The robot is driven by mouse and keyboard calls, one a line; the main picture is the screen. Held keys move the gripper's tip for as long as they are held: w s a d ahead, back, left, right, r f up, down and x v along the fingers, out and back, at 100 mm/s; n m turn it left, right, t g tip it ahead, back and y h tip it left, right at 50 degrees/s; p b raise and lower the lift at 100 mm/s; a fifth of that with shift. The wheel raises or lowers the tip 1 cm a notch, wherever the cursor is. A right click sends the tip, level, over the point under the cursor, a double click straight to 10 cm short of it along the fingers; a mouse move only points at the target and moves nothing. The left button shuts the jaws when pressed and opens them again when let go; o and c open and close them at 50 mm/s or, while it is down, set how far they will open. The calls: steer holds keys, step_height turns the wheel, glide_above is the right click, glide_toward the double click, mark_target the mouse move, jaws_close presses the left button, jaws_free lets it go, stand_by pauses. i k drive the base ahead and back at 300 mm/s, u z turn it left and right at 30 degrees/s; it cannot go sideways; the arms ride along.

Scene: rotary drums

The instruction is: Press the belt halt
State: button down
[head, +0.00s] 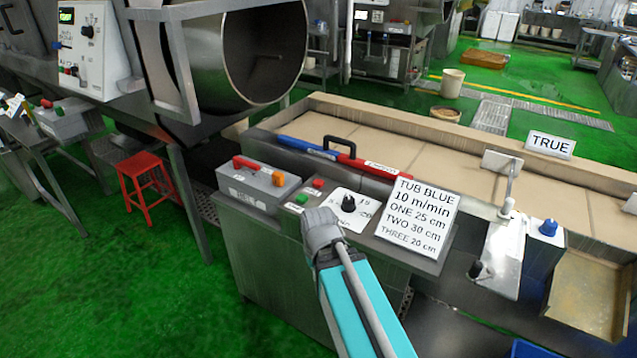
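To the left is a grey box (245,190) with a red lever (250,166) and an orange knob (278,178). I cannot tell which control is the belt halt.
A white sign (418,212) with belt settings stands right of the dial. The tan conveyor belt (440,165) runs behind, with a blue bar (305,147) and red bar (372,167) along its side. A large steel drum (262,55) stands back left. A red stool (145,178) stands left.

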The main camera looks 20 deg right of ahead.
mark_target(317, 183)
steer(key=k, duration=1.35)
steer(key=u, duration=0.45)
steer(key=i, duration=0.7)
steer(key=u, duration=0.7)
steer(key=i, duration=1.45)
steer(key=z, duration=0.7)
steer(key=i, duration=0.35)
steer(key=z, duration=0.45)
